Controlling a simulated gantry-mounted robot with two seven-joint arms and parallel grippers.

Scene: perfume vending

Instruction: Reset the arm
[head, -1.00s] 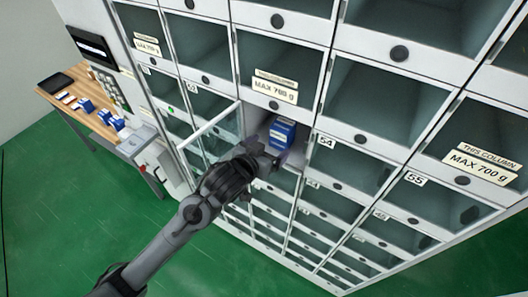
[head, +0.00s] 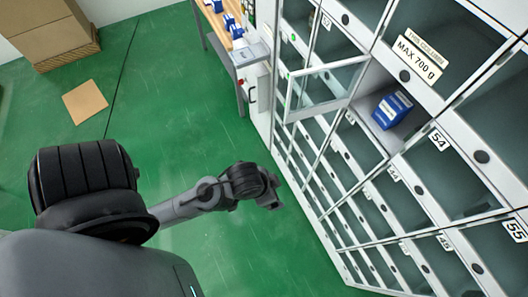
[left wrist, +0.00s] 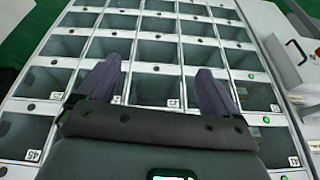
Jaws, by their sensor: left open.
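My left gripper (head: 272,202) is clear of the vending cabinet (head: 362,78) in the head view, over the green floor to the left of the cabinet's front. In the left wrist view its two fingers (left wrist: 158,92) are spread apart with nothing between them, facing the cabinet's compartment doors. A blue box (head: 391,109) with a white label sits in the compartment whose glass door (head: 327,86) stands open. The box is apart from the gripper. My right gripper is in neither current view.
A wooden table (head: 216,22) with blue boxes stands beyond the cabinet. Cardboard boxes (head: 50,32) are stacked at the upper left, and a flat brown sheet (head: 85,102) lies on the floor. The green floor (head: 165,120) between is free.

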